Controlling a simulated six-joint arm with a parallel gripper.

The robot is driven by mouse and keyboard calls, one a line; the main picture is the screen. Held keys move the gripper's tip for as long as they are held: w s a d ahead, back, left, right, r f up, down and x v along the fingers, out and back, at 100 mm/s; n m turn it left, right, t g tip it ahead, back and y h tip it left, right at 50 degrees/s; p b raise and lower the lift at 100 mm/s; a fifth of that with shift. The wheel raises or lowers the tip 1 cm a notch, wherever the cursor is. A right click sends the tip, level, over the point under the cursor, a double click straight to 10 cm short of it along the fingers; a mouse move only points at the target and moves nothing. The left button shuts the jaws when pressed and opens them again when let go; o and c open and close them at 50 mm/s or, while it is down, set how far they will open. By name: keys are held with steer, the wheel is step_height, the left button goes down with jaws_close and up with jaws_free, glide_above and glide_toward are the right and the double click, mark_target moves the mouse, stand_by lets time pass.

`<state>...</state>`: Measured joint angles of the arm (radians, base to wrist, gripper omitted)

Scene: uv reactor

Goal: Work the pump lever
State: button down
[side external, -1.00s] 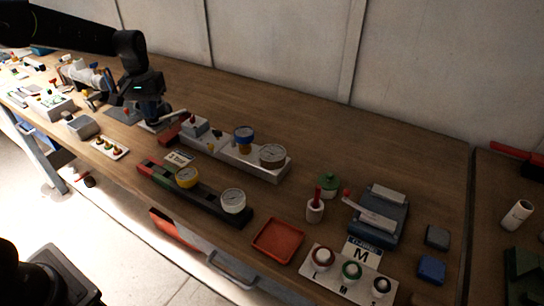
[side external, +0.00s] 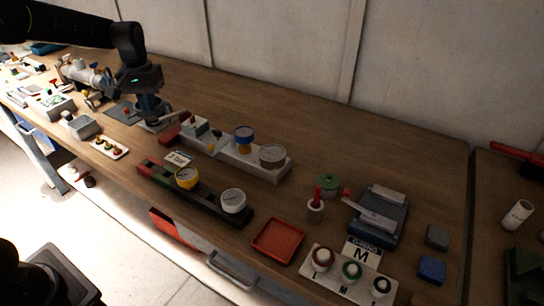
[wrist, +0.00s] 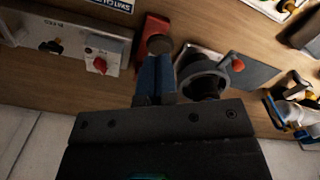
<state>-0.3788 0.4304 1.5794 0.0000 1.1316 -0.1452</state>
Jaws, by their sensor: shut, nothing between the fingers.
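My gripper (side external: 150,106) is low over the far left part of the bench, beside a small plate with a pale bar. In the wrist view its two blue fingers (wrist: 155,62) are together, with nothing between them. Just beyond the fingertips is a round brownish knob (wrist: 158,44) in front of a red block (wrist: 151,28); I cannot tell whether they touch. A dark round body (wrist: 203,78) on a light plate stands right of the fingers. This may be the pump, but the lever cannot be told clearly.
A grey plate with a red knob (wrist: 237,64) lies to the right in the wrist view. A pale switch box (wrist: 100,50) is to the left. A long light rail with gauges (side external: 262,171) and a dark gauge rail (side external: 213,200) stand nearby. The bench's back strip is clear.

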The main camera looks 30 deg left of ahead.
mark_target(153, 118)
steer(key=shift+f, duration=0.1)
steer(key=shift+f, duration=2.7)
steer(key=shift+r, duration=2.8)
steer(key=shift+f, duration=0.1)
steer(key=shift+f, duration=2.4)
steer(key=shift+r, duration=2.5)
